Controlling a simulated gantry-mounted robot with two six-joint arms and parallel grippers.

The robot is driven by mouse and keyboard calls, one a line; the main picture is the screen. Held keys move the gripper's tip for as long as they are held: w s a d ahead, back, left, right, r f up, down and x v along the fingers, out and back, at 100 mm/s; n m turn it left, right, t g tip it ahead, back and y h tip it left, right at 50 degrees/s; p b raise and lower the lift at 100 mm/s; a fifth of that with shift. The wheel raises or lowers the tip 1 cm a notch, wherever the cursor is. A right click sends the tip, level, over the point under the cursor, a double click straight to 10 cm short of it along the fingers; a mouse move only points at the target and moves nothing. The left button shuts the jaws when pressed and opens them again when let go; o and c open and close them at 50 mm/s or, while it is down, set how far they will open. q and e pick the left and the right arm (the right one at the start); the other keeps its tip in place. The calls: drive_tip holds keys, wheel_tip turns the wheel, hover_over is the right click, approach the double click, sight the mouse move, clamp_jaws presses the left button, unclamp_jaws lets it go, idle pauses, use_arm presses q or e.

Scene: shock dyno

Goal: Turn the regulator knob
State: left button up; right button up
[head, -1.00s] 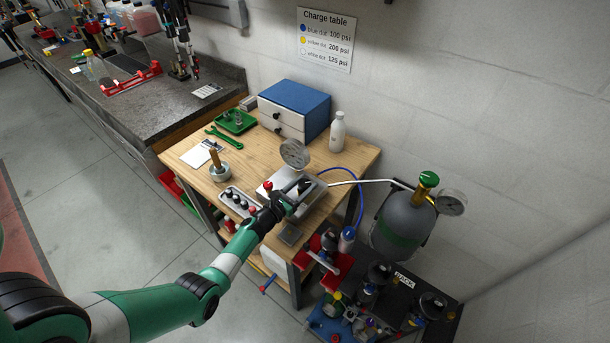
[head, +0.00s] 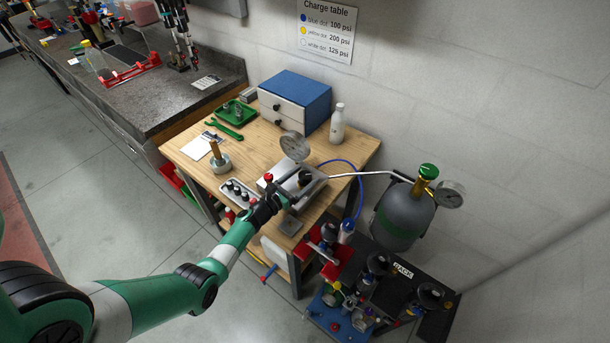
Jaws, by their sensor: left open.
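The regulator is a grey metal box (head: 314,190) on the wooden bench, with a round pressure gauge (head: 294,146) standing at its back. A black knob (head: 305,178) sits on its top and shows clear of my fingers. A small red knob (head: 268,177) is at the box's left side. My left gripper (head: 282,191) is open and empty, just left of and in front of the black knob, apart from it. The gripper hides part of the box's front left. My right gripper is not in view.
A grey gas cylinder (head: 405,214) with a green valve stands right of the bench, joined by a hose. A strip of dark knobs (head: 238,190) lies left of the gripper. A white bottle (head: 337,125) and blue-topped drawers (head: 295,100) stand behind.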

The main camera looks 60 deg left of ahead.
use_arm(q)
drive_tip(key=p+v, duration=0.2)
drive_tip(key=v, duration=0.8)
drive_tip(key=shift+s+d+p, duration=0.1)
drive_tip(key=shift+s+p, duration=0.2)
drive_tip(key=shift+s, duration=0.05)
